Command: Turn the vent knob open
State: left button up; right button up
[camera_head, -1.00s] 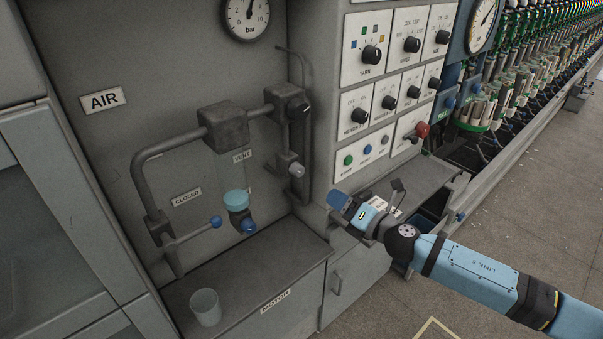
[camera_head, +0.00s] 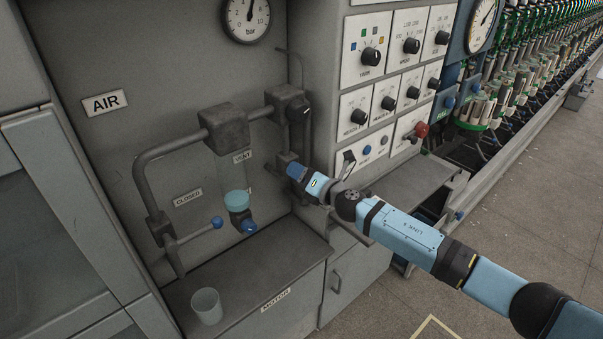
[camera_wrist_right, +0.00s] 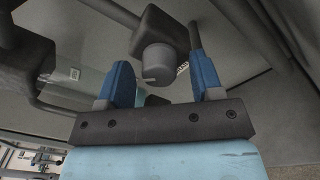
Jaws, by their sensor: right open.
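My left gripper is not in view.
A dark pipe (camera_head: 152,190) runs left of the knob. A glass bowl with blue liquid (camera_head: 236,199) hangs below the regulator (camera_head: 226,128). A clear cup (camera_head: 206,306) stands on the MOTOR ledge (camera_head: 262,262). The control panel (camera_head: 388,98) is close on the right.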

jog(key=shift+w, duration=0.1)
jog(key=c, duration=0.9)
jog(key=shift+a+m, duration=0.1)
jog(key=shift+m, duration=0.3)
jog(key=shift+m+t+p, duration=0.4)
jog(key=shift+m+p, duration=1.35)
jog(key=shift+m, duration=6.25)
jog(key=o, duration=0.9)
